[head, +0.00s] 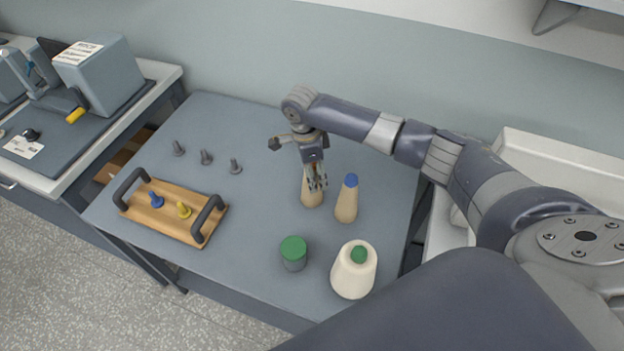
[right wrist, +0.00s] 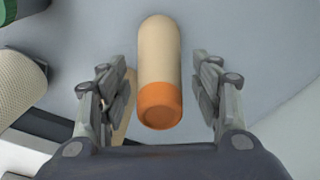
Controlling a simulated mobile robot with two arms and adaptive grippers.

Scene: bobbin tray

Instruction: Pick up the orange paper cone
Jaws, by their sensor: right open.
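The orange paper cone (right wrist: 160,70) is a tan cone with an orange tip. In the right wrist view it lies between the two spread fingers of my right gripper (right wrist: 162,100), with a gap on each side. In the head view its tan lower part (head: 311,198) shows below my right gripper (head: 316,181), which comes down over its top and mostly hides the orange tip. My right gripper is open and holds nothing. My left gripper is not in view.
A blue-tipped cone (head: 347,202) stands close to the right. A green-topped grey container (head: 293,256) and a cream cone with a green top (head: 354,272) stand nearer the front. A wooden tray (head: 178,224) with black handles and several grey pegs (head: 206,157) are at left.

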